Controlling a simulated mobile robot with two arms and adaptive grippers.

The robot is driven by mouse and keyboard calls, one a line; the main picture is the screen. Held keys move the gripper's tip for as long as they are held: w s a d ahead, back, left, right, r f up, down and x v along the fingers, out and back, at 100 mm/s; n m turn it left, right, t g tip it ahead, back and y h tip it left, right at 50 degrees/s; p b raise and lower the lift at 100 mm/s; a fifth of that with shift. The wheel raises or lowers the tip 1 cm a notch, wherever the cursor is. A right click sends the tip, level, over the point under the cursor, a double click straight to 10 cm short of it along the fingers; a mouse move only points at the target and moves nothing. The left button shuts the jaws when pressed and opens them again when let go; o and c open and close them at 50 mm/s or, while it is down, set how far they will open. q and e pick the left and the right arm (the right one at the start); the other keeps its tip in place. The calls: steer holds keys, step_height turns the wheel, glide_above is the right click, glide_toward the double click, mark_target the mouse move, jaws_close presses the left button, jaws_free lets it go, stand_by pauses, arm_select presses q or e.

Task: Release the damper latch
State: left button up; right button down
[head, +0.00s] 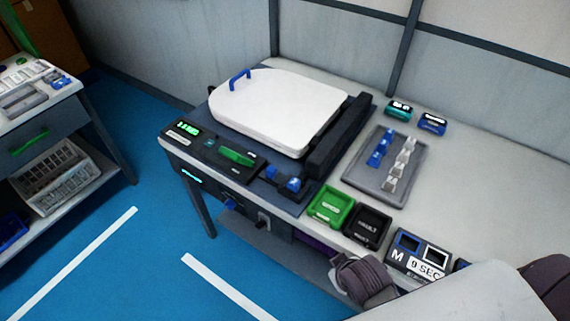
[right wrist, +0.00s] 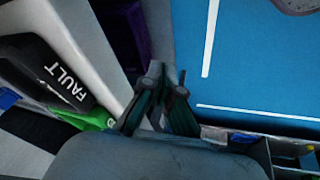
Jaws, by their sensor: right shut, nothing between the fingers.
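The test fixture on the bench carries a white toilet seat lid (head: 280,110), lying down flat, with a blue handle (head: 240,79) at its far left corner. A dark hinge bar (head: 339,136) runs along its right side. A blue latch-like part (head: 283,179) sits at the fixture's front corner; I cannot tell for certain whether it is the damper latch. My right gripper (right wrist: 167,85) is shut and empty, over the bench's front edge near the bins. In the head view its fingers are hard to make out. My left gripper is not in view.
A green bin (head: 331,207) and a black FAULT bin (head: 367,226) stand right of the fixture. Behind them is a grey tray (head: 365,178) with blue and white parts. A timer box (head: 418,254) stands near my right arm. Blue floor (head: 140,245) is clear in front.

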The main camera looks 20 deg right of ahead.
steer(key=w+d+r+t, duration=0.1)
steer(key=w+r, duration=0.1)
steer(key=w+d+r+n+t+h, duration=0.1)
steer(key=w+d+r, duration=0.1)
steer(key=w+d+r+n+t+h, duration=0.1)
steer(key=w+r, duration=0.1)
steer(key=w, duration=0.1)
steer(key=shift+d+r, duration=0.3)
steer(key=w+r+t, duration=0.1)
steer(key=w+d+r+n+t+h, duration=0.1)
steer(key=w, duration=0.1)
steer(key=w+d+r+n+t, duration=0.1)
steer(key=r, duration=0.1)
steer(key=shift+w, duration=0.35)
steer(key=w+a+r+n+t+y, duration=0.45)
steer(key=w+r+n+t, duration=0.5)
steer(key=n, duration=0.65)
step_height(320, 180, down, 8)
steer(key=a+n+g+y+p, duration=0.1)
steer(key=n+g+y, duration=0.5)
steer(key=n, duration=1.4)
steer(key=g, duration=0.4)
steer(key=shift+w+a+n+g+y, duration=0.25)
steer(key=shift+n+g+y, duration=0.1)
steer(key=shift+n, duration=0.05)
